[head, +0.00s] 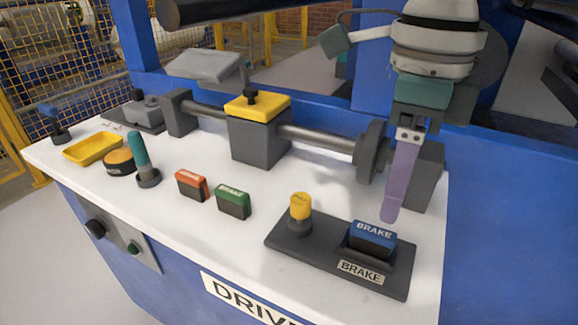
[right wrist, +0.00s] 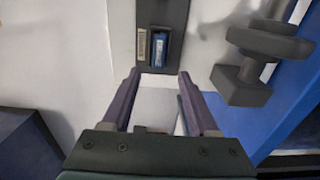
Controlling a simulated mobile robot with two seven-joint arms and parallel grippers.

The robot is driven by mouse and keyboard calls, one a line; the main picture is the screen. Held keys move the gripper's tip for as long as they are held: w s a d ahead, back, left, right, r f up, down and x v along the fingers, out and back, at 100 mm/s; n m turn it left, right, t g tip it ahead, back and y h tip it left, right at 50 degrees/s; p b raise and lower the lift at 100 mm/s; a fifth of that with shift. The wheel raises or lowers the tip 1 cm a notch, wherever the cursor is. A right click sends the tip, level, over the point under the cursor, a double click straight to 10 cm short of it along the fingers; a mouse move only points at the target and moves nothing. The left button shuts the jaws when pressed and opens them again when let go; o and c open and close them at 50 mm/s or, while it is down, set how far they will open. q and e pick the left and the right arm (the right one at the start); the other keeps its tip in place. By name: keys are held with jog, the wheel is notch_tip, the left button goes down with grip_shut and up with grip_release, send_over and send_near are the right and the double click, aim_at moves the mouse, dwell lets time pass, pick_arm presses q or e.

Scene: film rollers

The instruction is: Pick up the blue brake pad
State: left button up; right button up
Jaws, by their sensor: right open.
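The blue brake pad (head: 373,239) has a blue top marked BRAKE and a dark lower body. It sits upright at the right end of a dark grey tray (head: 290,244) with a BRAKE label. In the right wrist view the pad (right wrist: 161,49) lies ahead of and between the fingertips, in its tray (right wrist: 163,12). My right gripper (head: 391,214) has purple fingers pointing down, just behind and above the pad in the head view. In the right wrist view its fingers (right wrist: 158,74) are apart with nothing between them. My left gripper is not in view.
A yellow-topped knob (head: 300,207) stands on the same tray. Green (head: 233,201) and orange (head: 191,185) blocks lie left of it. A grey shaft with a yellow-topped housing (head: 258,107) and end block runs behind. White bench surface (head: 240,239) is clear in front.

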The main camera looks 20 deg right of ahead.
aim_at(377, 231)
jog(key=f, duration=0.6)
jog(key=shift+w+a+f, duration=0.15)
jog(key=shift+a+f, duration=0.15)
grip_shut()
dwell(0.4)
